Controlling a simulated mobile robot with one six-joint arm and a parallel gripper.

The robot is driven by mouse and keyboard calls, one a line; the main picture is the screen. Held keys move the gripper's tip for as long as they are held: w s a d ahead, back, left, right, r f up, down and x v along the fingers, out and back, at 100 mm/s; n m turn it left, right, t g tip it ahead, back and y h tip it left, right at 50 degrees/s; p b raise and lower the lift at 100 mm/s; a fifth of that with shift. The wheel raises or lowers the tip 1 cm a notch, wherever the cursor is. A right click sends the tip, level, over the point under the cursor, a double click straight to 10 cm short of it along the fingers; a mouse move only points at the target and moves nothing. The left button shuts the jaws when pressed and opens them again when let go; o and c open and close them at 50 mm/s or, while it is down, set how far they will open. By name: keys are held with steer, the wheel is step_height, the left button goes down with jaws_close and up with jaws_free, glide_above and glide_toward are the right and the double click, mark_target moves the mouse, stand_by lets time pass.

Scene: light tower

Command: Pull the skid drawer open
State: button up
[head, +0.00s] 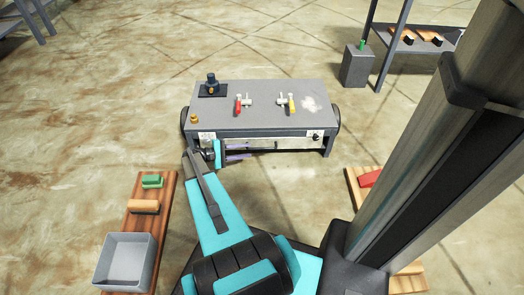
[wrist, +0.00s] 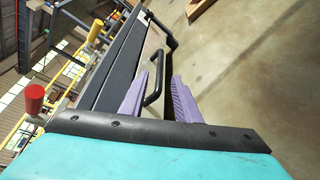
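The skid (head: 262,112) is a grey bench-like unit ahead of my base in the head view. Its drawer front (head: 285,143) is a pale panel below the top, and looks shut. My gripper (head: 238,152) is low at the left part of that front, with its purple fingers pointing right. In the wrist view my gripper (wrist: 157,100) is open. A black bar handle (wrist: 155,85) shows between the two fingers, with a visible gap to the right finger. I cannot tell whether the left finger touches it.
A red-handled valve (head: 239,105), a yellow-handled valve (head: 290,104) and a dark fitting (head: 211,86) sit on the skid top. A wooden board (head: 148,215) and grey bin (head: 124,262) are at left. Floor in front of the skid is clear right of my arm.

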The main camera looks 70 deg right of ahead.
mark_target(262, 148)
steer(key=b+x, duration=0.3)
steer(key=x, duration=0.6)
jaws_close()
